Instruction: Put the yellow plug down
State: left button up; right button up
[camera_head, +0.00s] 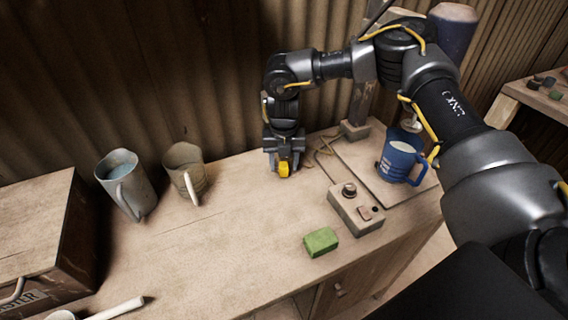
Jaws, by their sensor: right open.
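The yellow plug (284,170) is at the back of the wooden workbench, directly under my right gripper (284,165). The gripper points down with its fingers around the upper part of the plug, and its jaws are open. The plug appears to rest on the bench top; its lower contact is small and hard to make out. My left gripper is not in view.
A control box with a knob (354,207) and a green block (320,241) lie in front. A blue mug (400,162) stands on a board at right. Two mugs (126,184) (186,173) stand at left beside a wooden crate (40,235). The bench middle is clear.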

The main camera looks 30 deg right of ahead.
aim_at(284, 164)
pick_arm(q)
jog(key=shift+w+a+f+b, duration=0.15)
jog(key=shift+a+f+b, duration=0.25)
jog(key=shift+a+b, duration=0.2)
pick_arm(e)
notch_tip(284, 164, up, 12)
